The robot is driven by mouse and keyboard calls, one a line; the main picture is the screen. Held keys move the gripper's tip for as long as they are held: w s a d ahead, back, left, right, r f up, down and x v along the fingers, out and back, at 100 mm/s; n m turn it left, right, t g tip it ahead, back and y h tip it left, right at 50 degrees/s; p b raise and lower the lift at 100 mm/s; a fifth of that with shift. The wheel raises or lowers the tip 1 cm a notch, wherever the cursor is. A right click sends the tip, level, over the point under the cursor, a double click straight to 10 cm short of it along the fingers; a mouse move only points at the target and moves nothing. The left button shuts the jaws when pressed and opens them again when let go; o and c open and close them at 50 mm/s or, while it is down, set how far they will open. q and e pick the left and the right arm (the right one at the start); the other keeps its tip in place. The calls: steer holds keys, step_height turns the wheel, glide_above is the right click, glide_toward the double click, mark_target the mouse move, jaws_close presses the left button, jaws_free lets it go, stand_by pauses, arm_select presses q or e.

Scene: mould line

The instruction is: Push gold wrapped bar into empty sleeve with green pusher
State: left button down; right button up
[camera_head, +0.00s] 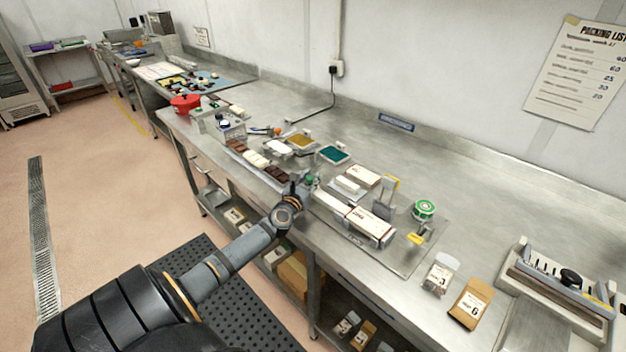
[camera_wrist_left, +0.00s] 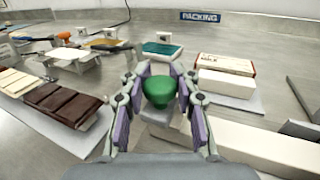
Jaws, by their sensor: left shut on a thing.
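My left gripper (camera_head: 300,190) is shut on the green pusher (camera_wrist_left: 160,90). Its rounded green knob sits between the fingers in the left wrist view, and a little green (camera_head: 309,181) shows at the fingertips in the head view. A white printed carton sleeve (camera_head: 370,223) lies to the right of the gripper, with a long white piece (camera_head: 331,203) between them. This white piece also shows at lower right in the left wrist view (camera_wrist_left: 265,148). I cannot make out a gold wrapped bar or the inside of the sleeve. My right gripper is not in view.
Chocolate bars (camera_head: 278,173) lie on a tray left of the gripper. White and red cartons (camera_head: 361,176) stand behind. A green tape roll (camera_head: 424,208) and pouches (camera_head: 470,304) are to the right. Amber (camera_head: 299,141) and teal (camera_head: 333,154) trays are farther back.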

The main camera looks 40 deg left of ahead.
arm_select(q)
steer(key=c, duration=1.4)
jaws_free()
steer(key=shift+s+a+f, duration=0.1)
steer(key=shift+a, duration=0.05)
steer(key=shift+c, duration=0.2)
steer(key=o, duration=0.4)
steer(key=shift+s+a, duration=0.15)
steer(key=shift+s+d, duration=0.1)
steer(key=shift+d, duration=0.1)
steer(key=v, duration=1.1)
steer(key=shift+s, duration=0.3)
